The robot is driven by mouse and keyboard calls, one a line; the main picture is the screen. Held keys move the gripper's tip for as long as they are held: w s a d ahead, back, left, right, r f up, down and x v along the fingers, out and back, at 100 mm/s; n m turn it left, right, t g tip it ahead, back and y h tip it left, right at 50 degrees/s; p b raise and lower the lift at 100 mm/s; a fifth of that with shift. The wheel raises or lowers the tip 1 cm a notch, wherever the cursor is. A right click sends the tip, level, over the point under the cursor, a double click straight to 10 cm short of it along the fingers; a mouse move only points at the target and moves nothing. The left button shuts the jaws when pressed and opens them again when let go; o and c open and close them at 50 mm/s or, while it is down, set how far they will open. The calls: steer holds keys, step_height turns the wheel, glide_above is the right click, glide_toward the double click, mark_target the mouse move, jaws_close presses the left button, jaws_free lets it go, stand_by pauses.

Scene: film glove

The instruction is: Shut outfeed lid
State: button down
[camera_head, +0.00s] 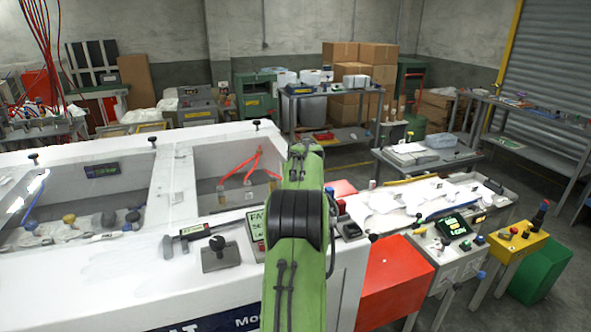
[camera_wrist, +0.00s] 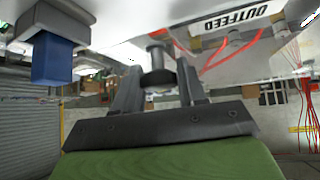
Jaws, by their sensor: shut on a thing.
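The wrist view shows a white panel with an OUTFEED label (camera_wrist: 265,19), which I take for part of the outfeed lid. A dark round knob (camera_wrist: 157,58) stands close by the panel. My gripper (camera_wrist: 157,80) is shut on this knob, with one grey finger on each side. In the head view my green arm reaches over the white machine (camera_head: 130,280) and hides my gripper and the knob. An open bay (camera_head: 205,200) with red hoses (camera_head: 243,166) shows left of my arm. The lid's exact angle cannot be told.
A caliper (camera_head: 205,232) and a black knob on a plate (camera_head: 219,254) are on the machine top at the left. A red box (camera_head: 396,268) and a control panel (camera_head: 452,240) stand right of my arm. A blue part (camera_wrist: 52,60) hangs near my gripper in the wrist view.

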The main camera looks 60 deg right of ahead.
steer(key=shift+s+d+f, duration=0.15)
steer(key=shift+f, duration=0.95)
steer(key=shift+a+f+y, duration=0.2)
steer(key=shift+y, duration=0.1)
steer(key=c, duration=0.7)
jaws_free()
steer(key=shift+d, duration=0.1)
steer(key=shift+o, duration=0.2)
steer(key=shift+d+r, duration=0.1)
steer(key=shift+r, duration=0.05)
steer(key=shift+r, duration=0.15)
steer(key=v, duration=1.5)
steer(key=shift+s+a+b, duration=0.25)
steer(key=shift+a+b, duration=0.1)
steer(key=shift+b, duration=0.1)
